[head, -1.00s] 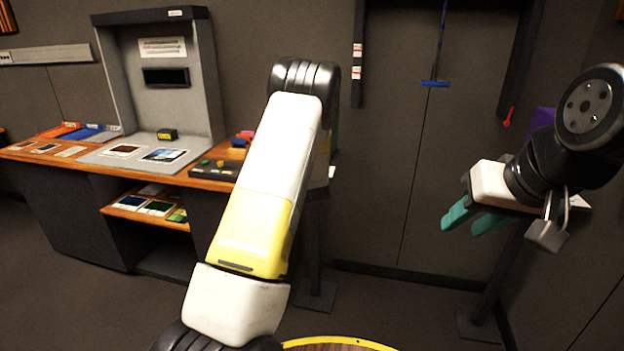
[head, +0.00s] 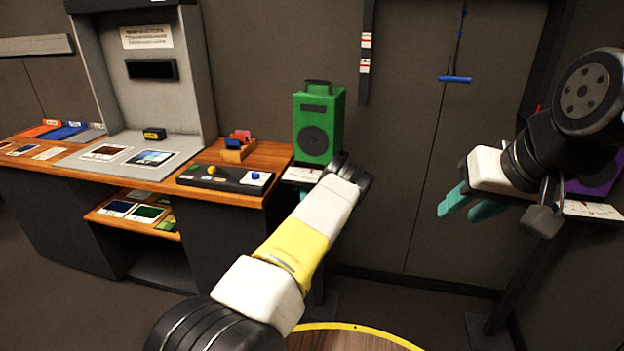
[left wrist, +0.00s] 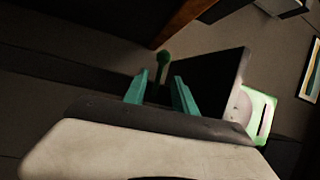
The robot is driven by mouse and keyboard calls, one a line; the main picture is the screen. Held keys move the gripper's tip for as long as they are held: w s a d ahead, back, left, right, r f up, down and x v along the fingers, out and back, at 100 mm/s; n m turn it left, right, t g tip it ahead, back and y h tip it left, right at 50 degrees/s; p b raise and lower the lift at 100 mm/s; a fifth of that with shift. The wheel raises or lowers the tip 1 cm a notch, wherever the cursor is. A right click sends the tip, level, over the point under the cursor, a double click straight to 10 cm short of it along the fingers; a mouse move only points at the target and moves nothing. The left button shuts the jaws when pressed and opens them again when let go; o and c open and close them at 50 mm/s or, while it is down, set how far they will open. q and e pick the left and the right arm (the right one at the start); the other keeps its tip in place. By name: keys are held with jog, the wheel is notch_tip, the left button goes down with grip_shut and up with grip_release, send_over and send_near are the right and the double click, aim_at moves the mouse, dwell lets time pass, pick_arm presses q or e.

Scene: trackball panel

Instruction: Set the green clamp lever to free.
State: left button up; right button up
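In the left wrist view a dark green round knob on a short stem (left wrist: 163,58), which looks like the green clamp lever, stands just beyond my left gripper's fingertips. It appears in line with the gap between them; whether it touches a finger I cannot tell. My left gripper (left wrist: 160,82) has its two teal fingers apart, with nothing visibly held. My right gripper (head: 464,204) is at the right, teal fingers apart and empty.
A wooden desk (head: 270,154) with a black control panel (head: 222,179) is left of the green speaker. A purple speaker (head: 597,178) on another stand is partly behind my right arm. A blue bar (head: 454,79) hangs on a cord. In the wrist view a dark plate (left wrist: 207,82) lies close to the fingers.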

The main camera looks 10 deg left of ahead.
pick_arm(q)
jog(key=x, duration=0.7)
grip_shut()
jog(key=shift+s, duration=0.1)
dwell(1.2)
